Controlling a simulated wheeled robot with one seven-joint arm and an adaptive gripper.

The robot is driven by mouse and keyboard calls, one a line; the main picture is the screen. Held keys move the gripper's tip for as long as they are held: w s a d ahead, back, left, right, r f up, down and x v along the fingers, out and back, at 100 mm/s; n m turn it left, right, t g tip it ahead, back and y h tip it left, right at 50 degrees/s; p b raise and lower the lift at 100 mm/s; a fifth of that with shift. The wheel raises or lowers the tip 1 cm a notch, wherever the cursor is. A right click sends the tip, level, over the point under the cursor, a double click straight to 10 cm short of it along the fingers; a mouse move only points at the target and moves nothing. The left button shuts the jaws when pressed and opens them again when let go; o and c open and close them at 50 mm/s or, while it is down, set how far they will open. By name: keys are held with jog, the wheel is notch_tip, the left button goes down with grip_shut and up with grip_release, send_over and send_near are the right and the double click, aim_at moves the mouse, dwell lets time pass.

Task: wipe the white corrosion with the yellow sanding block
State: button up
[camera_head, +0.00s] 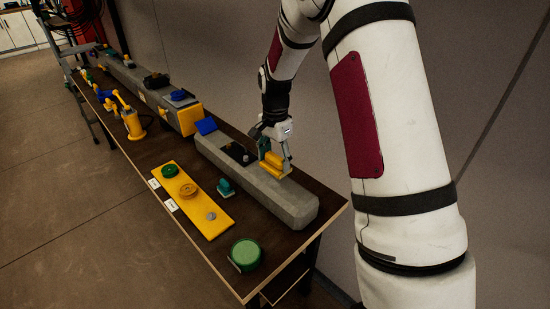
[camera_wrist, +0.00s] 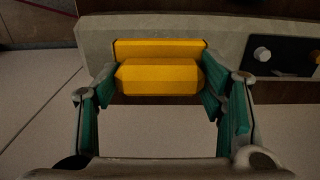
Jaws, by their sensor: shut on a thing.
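The yellow sanding block (camera_head: 272,168) is on top of the near grey spar (camera_head: 290,205), toward its right half. In the wrist view the yellow block (camera_wrist: 158,77) sits between the green-padded fingers of my gripper (camera_wrist: 160,86). My gripper (camera_head: 275,158) is shut on it from above. The block appears to touch the spar or be very close to it; I cannot tell which. I cannot make out white corrosion in either view; it may be hidden under the block or gripper.
A black panel (camera_wrist: 281,54) with a light knob is on the spar beside the block. A wall stands behind.

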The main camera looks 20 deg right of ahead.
jog(key=shift+f+b, duration=0.95)
jog(key=shift+f, duration=1.65)
jog(key=shift+f+b, duration=0.45)
jog(key=shift+f, duration=0.5)
jog(key=shift+w+a+b, duration=0.2)
jog(key=shift+w+b, duration=0.15)
jog(key=shift+w, duration=0.2)
jog(key=shift+w+a+b, duration=0.2)
jog(key=shift+w+b, duration=0.15)
jog(key=shift+w, duration=0.2)
jog(key=shift+s+d+p, duration=0.2)
jog(key=shift+s+p, duration=0.15)
jog(key=shift+s, duration=0.2)
jog(key=shift+s+d+p, duration=0.15)
jog(key=shift+s+p, duration=0.15)
jog(key=shift+s, duration=0.25)
jog(key=shift+w, duration=0.15)
